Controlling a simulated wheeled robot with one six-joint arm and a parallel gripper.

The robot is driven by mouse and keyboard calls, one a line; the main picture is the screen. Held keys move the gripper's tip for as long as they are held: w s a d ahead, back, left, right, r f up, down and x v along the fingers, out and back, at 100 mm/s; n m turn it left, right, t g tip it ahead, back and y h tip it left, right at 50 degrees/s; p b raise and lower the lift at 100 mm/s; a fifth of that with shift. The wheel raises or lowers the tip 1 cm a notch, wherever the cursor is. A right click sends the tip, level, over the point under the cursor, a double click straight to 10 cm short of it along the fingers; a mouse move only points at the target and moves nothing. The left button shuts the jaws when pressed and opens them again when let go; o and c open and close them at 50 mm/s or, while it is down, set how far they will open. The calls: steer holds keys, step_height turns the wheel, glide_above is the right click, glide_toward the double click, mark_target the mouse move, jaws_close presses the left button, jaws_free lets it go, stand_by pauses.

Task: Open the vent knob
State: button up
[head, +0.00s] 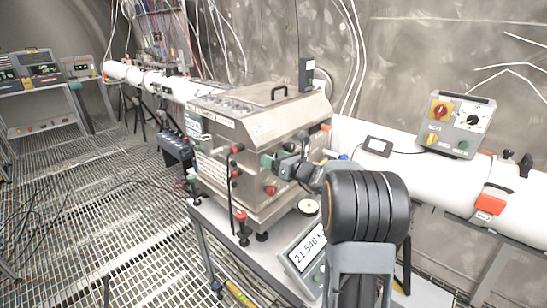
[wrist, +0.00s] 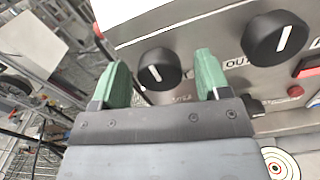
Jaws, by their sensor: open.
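In the wrist view, a round black knob (wrist: 160,68) with a white pointer line sits on a steel panel, between the green fingertips of my gripper (wrist: 163,80). The fingers are open, one on each side, with a gap to the knob; I cannot tell the remaining depth. A second, larger black knob (wrist: 275,38) with a white line is to the right. Lettering near them is partly hidden; I read "OUT" but no "vent". In the head view, my gripper (head: 277,161) is at the front of the steel machine (head: 262,118), and my arm hides part of it.
Red-tipped fittings (head: 235,150) stick out from the machine's front. A display (head: 304,248) stands on the table (head: 258,254) below. A grey control box (head: 455,124) sits on the white pipe (head: 420,163) at right. A target-like disc (wrist: 280,164) is low right in the wrist view.

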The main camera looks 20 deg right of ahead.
steer(key=shift+w+a, duration=0.1)
steer(key=shift+w, duration=0.15)
steer(key=shift+f, duration=0.1)
steer(key=c, duration=0.9)
